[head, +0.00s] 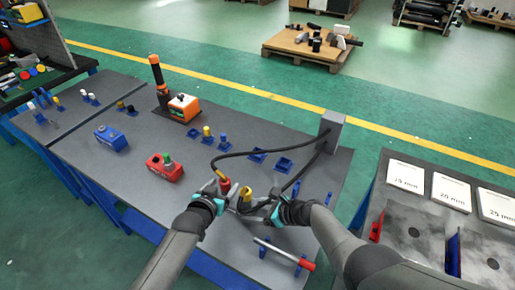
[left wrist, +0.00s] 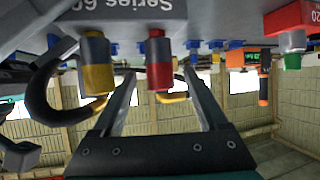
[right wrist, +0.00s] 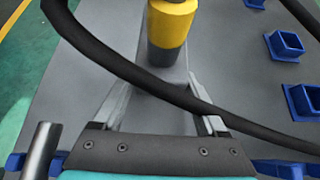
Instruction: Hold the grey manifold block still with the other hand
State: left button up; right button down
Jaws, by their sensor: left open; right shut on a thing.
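The grey manifold block (right wrist: 158,112) lies between the fingers of my right gripper (right wrist: 160,88), which is shut on it. The block also shows at the top of the left wrist view (left wrist: 120,12), with upside-down "Series 60" lettering. It carries a yellow-banded fitting (left wrist: 97,65) and a red-banded fitting (left wrist: 158,62). My left gripper (left wrist: 160,80) is open, with the red fitting in the gap between its fingers. In the head view the left gripper (head: 221,190) and right gripper (head: 250,207) meet at the block, which they largely hide.
A black hose (head: 270,152) loops from a grey post (head: 331,132) towards the block and crosses the right wrist view. A red box (head: 164,168), a blue box (head: 111,138) and blue holders (head: 284,164) stand on the table. A red-handled bar (head: 290,254) lies in front.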

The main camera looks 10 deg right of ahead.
pick_arm(q)
jog(key=shift+s, duration=0.1)
dwell(0.3)
jog(key=shift+v, duration=2.4)
jog(key=shift+s+a+r, duration=0.1)
jog(key=shift+s, duration=0.05)
jog(key=v, duration=1.1)
jog(key=shift+s+r, duration=0.2)
jog(key=shift+s, duration=0.1)
pick_arm(e)
grip_release()
